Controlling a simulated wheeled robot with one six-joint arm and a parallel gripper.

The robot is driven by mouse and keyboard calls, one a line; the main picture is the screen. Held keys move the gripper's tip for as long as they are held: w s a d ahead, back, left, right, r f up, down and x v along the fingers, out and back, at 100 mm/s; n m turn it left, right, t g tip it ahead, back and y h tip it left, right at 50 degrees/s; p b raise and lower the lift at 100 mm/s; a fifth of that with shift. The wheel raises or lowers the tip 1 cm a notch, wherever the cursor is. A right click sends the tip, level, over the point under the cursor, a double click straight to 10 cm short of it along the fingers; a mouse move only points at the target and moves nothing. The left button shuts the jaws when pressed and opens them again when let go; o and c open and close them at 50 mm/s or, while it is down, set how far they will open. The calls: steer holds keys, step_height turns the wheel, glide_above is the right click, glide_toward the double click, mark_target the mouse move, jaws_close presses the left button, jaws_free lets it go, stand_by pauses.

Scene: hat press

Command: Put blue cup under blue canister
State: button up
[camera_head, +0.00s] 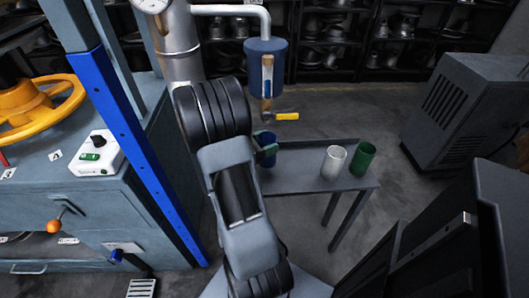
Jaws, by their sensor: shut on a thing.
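The blue canister (265,62) hangs from a pale pipe at the upper middle, with a brass outlet below it and a yellow tap handle (286,116). The blue cup (268,138) shows just below this outlet in the picture, upright, by the table's far left corner. My gripper (266,152) is shut on the blue cup. My arm hides most of the gripper and the cup's left side. I cannot tell whether the cup touches the table or how it lines up in depth with the outlet.
A white cup (333,163) and a green cup (363,159) stand on the right part of the grey table (305,182). The press with a yellow wheel (35,105) and blue post fills the left. A grey cabinet (465,110) stands at right; shelves line the back.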

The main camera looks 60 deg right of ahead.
steer(key=shift+w+d+f+b, duration=0.1)
steer(key=shift+f+b, duration=0.8)
steer(key=shift+w+d+f+b, duration=0.1)
steer(key=shift+f+b, duration=0.75)
steer(key=shift+f, duration=0.05)
steer(key=shift+f, duration=0.2)
steer(key=o, duration=1)
steer(key=shift+c, duration=0.2)
steer(key=shift+r, duration=0.1)
